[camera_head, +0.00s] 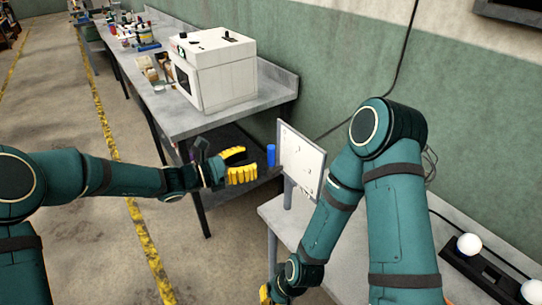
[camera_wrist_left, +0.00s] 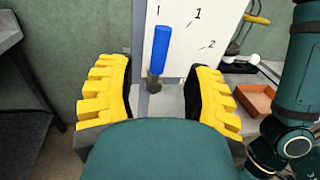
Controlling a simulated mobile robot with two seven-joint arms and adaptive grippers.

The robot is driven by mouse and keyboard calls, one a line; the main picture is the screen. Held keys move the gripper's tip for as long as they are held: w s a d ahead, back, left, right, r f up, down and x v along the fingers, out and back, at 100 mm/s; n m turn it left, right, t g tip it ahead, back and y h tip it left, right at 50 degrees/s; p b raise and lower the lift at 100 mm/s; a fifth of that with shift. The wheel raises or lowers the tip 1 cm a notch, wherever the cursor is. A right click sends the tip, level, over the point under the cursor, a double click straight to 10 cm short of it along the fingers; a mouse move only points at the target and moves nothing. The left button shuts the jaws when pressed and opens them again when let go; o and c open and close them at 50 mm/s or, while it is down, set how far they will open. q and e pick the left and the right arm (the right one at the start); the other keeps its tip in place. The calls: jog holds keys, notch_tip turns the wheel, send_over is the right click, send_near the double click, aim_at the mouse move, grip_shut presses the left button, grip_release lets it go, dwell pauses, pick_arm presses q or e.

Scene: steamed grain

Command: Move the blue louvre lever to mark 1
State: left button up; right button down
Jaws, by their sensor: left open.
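The blue louvre lever (camera_head: 271,155) stands at the left edge of a white upright panel (camera_head: 301,162). In the left wrist view the lever's blue handle (camera_wrist_left: 160,48) points up, leaning slightly right, on a dark grey base. Marks "1" (camera_wrist_left: 197,14) and "2" (camera_wrist_left: 211,44) are on the panel to its right; another mark shows near the handle's top. My left gripper (camera_head: 243,164) is open, its yellow fingers left of the lever in the head view. In the wrist view the lever appears between the fingers, with no visible contact. My right gripper (camera_head: 266,293) is low and mostly hidden.
The panel stands at the edge of a grey table (camera_head: 285,222). A white oven-like box (camera_head: 215,75) sits on the long bench behind. A dark strip with white bulbs (camera_head: 469,246) lies at right. The wrist view shows a brown tray (camera_wrist_left: 256,102) at right.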

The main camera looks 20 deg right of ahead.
aim_at(271, 175)
pick_arm(q)
jog(key=d, duration=0.4)
jog(key=w+d, duration=0.1)
jog(key=d, duration=0.1)
jog(key=shift+d, duration=0.3)
grip_shut()
